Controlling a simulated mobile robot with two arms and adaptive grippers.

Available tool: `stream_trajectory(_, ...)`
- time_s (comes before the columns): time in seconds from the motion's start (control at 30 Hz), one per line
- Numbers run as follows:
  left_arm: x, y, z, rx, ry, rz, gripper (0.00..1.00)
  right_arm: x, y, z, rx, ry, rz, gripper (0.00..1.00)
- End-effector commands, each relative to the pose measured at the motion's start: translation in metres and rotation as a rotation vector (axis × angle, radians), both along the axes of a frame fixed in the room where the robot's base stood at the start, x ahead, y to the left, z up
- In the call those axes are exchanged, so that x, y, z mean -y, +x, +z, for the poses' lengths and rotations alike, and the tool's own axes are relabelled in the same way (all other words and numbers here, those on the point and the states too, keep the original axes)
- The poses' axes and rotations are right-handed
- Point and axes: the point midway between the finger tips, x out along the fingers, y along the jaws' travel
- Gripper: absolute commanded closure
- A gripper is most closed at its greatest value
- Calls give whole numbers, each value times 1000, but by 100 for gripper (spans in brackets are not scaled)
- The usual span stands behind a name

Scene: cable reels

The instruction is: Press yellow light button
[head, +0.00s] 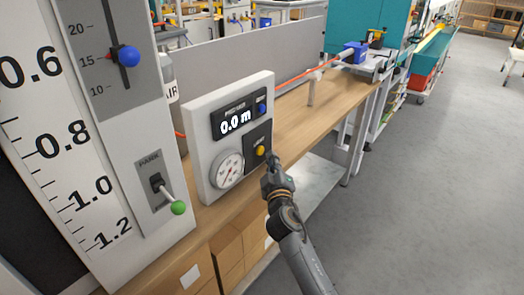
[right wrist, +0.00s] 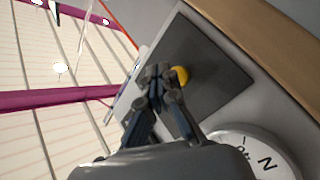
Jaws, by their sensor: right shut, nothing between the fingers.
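The yellow light button (head: 260,151) sits on a dark square plate on the front of a light grey control panel (head: 205,105). My right gripper (head: 269,160) is shut and empty, with its tips just beside the button, slightly below and to its right in the head view. In the right wrist view the yellow button (right wrist: 181,75) shows right behind the closed fingertips (right wrist: 156,72), which partly cover it. I cannot tell whether the tips touch the button or the plate. My left gripper is not in view.
The panel also holds a display (head: 237,120) reading 0.0 m, a blue button (head: 262,108) and a round gauge (head: 227,170). A tall scale board with a green-tipped lever (head: 178,207) stands at left. The wooden bench (head: 300,118) runs back; grey floor (head: 440,190) is clear at right.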

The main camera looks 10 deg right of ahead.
Motion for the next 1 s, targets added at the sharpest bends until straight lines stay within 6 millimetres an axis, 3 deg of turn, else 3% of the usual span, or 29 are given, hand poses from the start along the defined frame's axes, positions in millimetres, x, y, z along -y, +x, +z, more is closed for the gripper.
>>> stream_trajectory(0.4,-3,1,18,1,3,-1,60,25,-33,2,0,0,0,100)
stream_trajectory(0.8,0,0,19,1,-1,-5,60,28,-37,0,0,1,1,100)
stream_trajectory(0.9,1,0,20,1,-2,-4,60,28,-38,-14,-29,11,7,100)
stream_trajectory(0.97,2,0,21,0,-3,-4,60,26,-40,-36,-71,24,14,100)
stream_trajectory(1.0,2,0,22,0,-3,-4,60,25,-43,-56,-111,38,20,100)
